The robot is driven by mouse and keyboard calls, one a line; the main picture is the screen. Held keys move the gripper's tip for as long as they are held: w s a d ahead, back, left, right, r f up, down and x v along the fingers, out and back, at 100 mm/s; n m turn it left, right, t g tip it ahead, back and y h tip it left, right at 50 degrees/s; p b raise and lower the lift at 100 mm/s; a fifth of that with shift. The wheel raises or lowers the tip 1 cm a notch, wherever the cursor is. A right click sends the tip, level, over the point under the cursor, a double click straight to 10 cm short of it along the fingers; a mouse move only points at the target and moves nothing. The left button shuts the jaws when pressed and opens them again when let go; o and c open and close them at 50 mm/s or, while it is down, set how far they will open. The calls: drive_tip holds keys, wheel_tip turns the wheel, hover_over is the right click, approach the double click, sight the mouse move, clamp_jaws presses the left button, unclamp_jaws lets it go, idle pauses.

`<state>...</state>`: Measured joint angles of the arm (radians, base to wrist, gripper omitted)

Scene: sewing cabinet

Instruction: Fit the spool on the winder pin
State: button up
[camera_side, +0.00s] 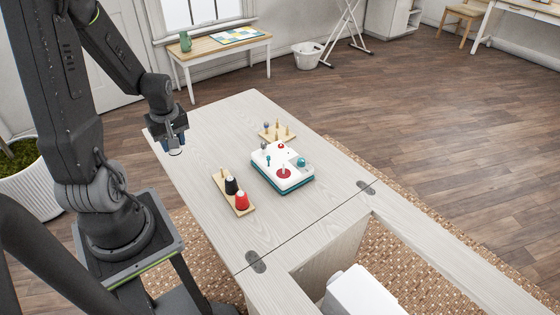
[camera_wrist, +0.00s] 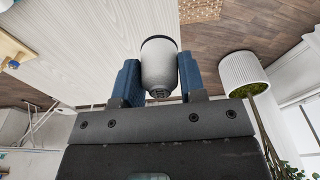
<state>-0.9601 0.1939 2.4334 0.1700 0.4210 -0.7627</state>
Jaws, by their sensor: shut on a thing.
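My gripper (camera_side: 174,148) is over the far left part of the cabinet top, high above it in the side view. It is shut on a pale spool (camera_wrist: 158,66), which sits between the two blue fingers in the wrist view, with a grey end towards the palm. In the side view the spool is small and hard to make out. The white and teal winder (camera_side: 297,178) stands on the cabinet top to the right of my gripper, apart from it. It carries a red disc (camera_side: 284,173) with a short pin, a teal post and a teal knob.
A wooden rack (camera_side: 247,211) holds a black spool (camera_side: 231,185) and a red spool (camera_side: 242,201), with a bare peg at its far end. A small peg board (camera_side: 266,138) stands behind the winder. The pale cabinet top (camera_side: 210,130) is clear between my gripper and these.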

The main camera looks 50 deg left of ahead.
idle(0.7)
drive_tip(key=shift+w, duration=0.4)
drive_tip(key=w+d+m, duration=0.3)
drive_tip(key=w+m, duration=0.1)
drive_tip(key=w, duration=0.3)
drive_tip(key=r+m+t, duration=0.1)
drive_tip(key=r+m, duration=0.1)
drive_tip(key=m, duration=0.6)
hover_over(284, 172)
drive_tip(key=shift+f+h, duration=0.15)
drive_tip(key=shift+h, duration=0.25)
drive_tip(key=shift+a+f, duration=0.1)
drive_tip(key=shift+f, duration=1.95)
drive_tip(key=shift+f, duration=1.35)
idle(0.7)
